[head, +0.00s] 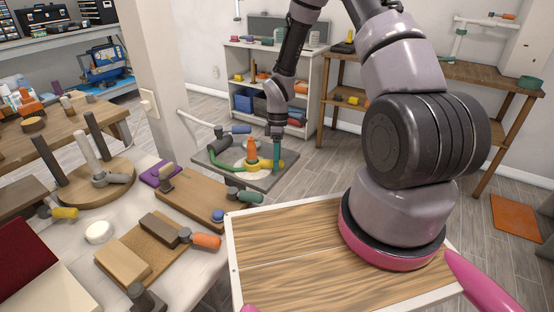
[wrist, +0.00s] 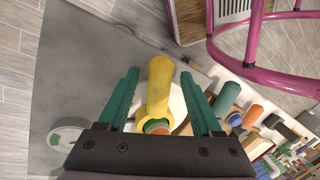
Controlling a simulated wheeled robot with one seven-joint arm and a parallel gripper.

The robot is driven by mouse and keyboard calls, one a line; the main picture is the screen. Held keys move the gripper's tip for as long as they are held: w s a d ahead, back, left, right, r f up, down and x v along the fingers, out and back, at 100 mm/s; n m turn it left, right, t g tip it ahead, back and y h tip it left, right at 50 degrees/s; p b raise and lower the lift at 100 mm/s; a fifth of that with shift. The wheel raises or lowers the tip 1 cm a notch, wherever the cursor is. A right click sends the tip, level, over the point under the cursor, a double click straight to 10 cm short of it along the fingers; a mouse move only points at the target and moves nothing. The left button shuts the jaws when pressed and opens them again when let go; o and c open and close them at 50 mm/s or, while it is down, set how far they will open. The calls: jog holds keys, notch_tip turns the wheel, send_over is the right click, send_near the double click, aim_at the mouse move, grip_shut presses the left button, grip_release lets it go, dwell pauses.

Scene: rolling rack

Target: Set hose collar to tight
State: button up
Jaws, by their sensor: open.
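A grey board (head: 262,181) carries a fitting with a green curved hose (head: 227,162), an upright orange cone-like part (head: 252,150) and a yellow part (head: 270,166). The yellow part looks like the hose collar, but I cannot be sure. My gripper (head: 277,168), with teal fingers, points down at the right end of the yellow part. In the wrist view the open fingers (wrist: 158,76) stand on either side of a yellow bar (wrist: 160,88), with gaps visible. An orange and teal piece (wrist: 156,127) shows near the gripper's palm. Whether the fingers touch anything below is hidden.
A white table (head: 75,240) with wooden boards and coloured-handled tools stands left of the grey board. A pale post (head: 155,70) rises behind it. A white shelf (head: 265,85) and a wooden bench (head: 440,72) stand behind. A wood-topped tray (head: 290,255) lies in front.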

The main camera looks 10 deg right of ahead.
grip_shut()
dwell(1.4)
